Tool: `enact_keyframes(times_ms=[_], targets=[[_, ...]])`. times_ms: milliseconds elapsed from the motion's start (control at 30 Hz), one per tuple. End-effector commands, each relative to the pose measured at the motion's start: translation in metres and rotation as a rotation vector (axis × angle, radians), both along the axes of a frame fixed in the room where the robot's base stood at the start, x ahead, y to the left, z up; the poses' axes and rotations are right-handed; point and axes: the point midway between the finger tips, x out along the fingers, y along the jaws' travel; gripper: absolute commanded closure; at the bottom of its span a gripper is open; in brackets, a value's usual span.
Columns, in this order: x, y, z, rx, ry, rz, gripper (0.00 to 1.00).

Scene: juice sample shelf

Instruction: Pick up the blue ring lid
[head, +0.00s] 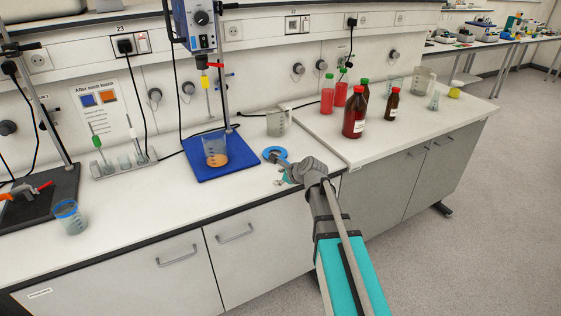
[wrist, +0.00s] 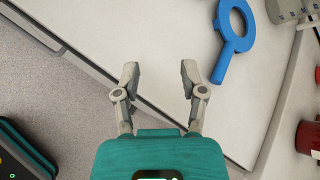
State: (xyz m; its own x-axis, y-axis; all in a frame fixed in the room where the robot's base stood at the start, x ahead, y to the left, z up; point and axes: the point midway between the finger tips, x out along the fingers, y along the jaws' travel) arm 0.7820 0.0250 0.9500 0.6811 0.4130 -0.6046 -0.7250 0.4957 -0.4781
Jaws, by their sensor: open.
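The blue ring lid (head: 267,153) lies flat on the white bench top, right of the blue mat. In the wrist view the blue ring lid (wrist: 233,46) shows at the upper right, a round ring with a straight tab pointing down and left. My gripper (wrist: 160,73) is open with nothing between its fingers. The lid lies ahead and to the right of the fingers in that view, outside the gap. In the head view my gripper (head: 279,171) is just in front of the lid, and its finger partly overlaps it.
A beaker with orange contents (head: 215,152) stands on the blue mat (head: 203,172), under a stirrer. A clear jug (head: 277,122) stands behind the lid. Brown bottles (head: 354,116) and red bottles (head: 327,94) stand on the right bench. The bench's front edge runs close below my gripper.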

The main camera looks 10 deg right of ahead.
Motion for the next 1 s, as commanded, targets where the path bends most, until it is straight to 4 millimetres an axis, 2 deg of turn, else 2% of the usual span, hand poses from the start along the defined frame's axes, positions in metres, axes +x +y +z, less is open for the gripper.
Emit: enact_keyframes(times_ms=[33,200,400,600,1000], targets=[[0.013,-0.004,0.000,0.075,0.003,-0.065,0.46],[0.043,-0.017,0.012,0.338,0.015,-0.272,0.46],[0.063,-0.029,0.021,0.547,0.030,-0.414,0.46],[0.068,-0.033,0.024,0.616,0.035,-0.458,0.46],[0.071,-0.033,0.023,0.615,0.036,-0.459,0.46]])
